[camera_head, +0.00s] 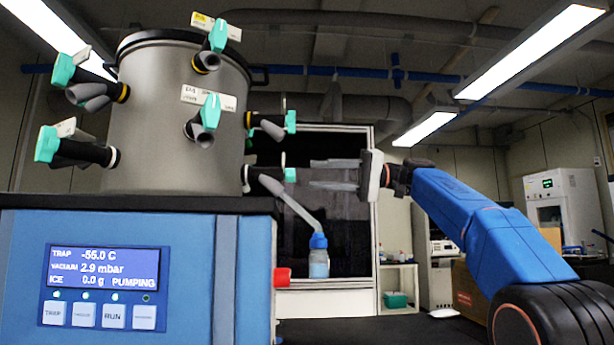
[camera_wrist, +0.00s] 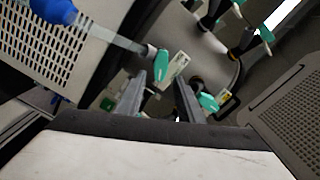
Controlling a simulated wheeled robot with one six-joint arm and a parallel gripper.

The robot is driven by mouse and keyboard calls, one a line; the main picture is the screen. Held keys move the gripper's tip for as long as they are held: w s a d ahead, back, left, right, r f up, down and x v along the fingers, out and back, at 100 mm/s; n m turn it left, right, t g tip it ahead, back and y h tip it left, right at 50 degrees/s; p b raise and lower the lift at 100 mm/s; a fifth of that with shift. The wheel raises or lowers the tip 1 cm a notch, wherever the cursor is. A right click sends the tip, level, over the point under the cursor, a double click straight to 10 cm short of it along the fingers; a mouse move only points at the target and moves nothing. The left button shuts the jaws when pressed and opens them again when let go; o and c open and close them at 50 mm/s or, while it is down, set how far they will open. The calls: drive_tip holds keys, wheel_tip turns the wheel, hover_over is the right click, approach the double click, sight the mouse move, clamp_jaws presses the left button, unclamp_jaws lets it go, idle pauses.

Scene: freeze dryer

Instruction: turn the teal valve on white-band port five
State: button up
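A steel drum chamber (camera_head: 160,120) carries several black ports with teal valves. In the head view, the lower right port has a teal valve (camera_head: 290,175) and a hose to a blue-capped bottle (camera_head: 319,258). In the wrist view, the hosed port has a teal valve (camera_wrist: 157,56) beside a white label (camera_wrist: 175,68). The label's number is too small to read, so I cannot confirm port five. My gripper (camera_head: 312,174) is open and empty, pointing left at that lower right valve, apart from it. Its fingers (camera_wrist: 160,80) show spread in the wrist view.
Another teal valve (camera_wrist: 208,102) with a yellow-marked label (camera_wrist: 226,104) sits just right of my fingers in the wrist view. An upper right valve (camera_head: 291,121) stands above the hosed one. The front valve (camera_head: 211,111) has a white label. The blue console (camera_head: 30,260) is below.

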drive_tip(key=d, duration=1.2)
